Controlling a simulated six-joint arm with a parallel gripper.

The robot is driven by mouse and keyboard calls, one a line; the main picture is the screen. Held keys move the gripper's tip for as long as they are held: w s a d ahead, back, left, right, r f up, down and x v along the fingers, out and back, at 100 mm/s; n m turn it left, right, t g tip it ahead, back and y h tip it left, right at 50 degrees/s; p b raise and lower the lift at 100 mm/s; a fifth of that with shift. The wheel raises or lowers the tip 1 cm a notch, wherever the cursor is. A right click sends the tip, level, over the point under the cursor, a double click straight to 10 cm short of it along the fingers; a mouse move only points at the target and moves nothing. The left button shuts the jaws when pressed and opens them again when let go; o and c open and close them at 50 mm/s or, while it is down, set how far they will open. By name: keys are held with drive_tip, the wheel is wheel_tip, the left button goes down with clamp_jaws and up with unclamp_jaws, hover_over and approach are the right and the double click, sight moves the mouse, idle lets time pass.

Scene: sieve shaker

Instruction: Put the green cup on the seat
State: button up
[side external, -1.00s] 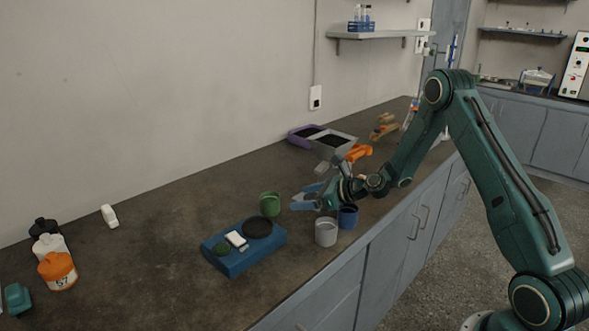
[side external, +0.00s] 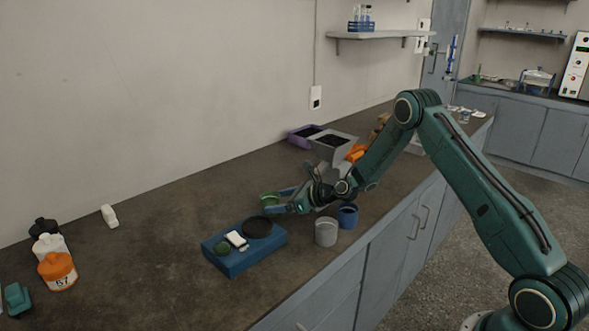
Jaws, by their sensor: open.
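The green cup (side external: 267,198) stands on the dark bench just behind the blue shaker base (side external: 232,262). The seat (side external: 257,227) looks like the round black disc on top of that base, and it is bare. My gripper (side external: 277,201) is low over the bench with its jaws open at the green cup. One blue finger passes in front of the cup and hides its lower part. I cannot tell whether the fingers touch it.
A grey cup (side external: 326,232) and a blue cup (side external: 348,215) stand close to my gripper, near the bench's front edge. Purple and grey trays (side external: 333,147) lie behind. Bottles (side external: 57,270) stand at far left.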

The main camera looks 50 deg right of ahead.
sight(265, 202)
drive_tip(key=shift+w, duration=0.1)
drive_tip(key=shift+a+x, duration=0.15)
drive_tip(key=shift+x, duration=1.15)
drive_tip(key=shift+a+x, duration=0.1)
drive_tip(key=shift+x, duration=1.2)
drive_tip(key=shift+r, duration=0.1)
drive_tip(key=c, duration=1.2)
drive_tip(key=shift+o, duration=0.2)
drive_tip(key=shift+r, duration=0.1)
wheel_tip(265, 202, up, 20)
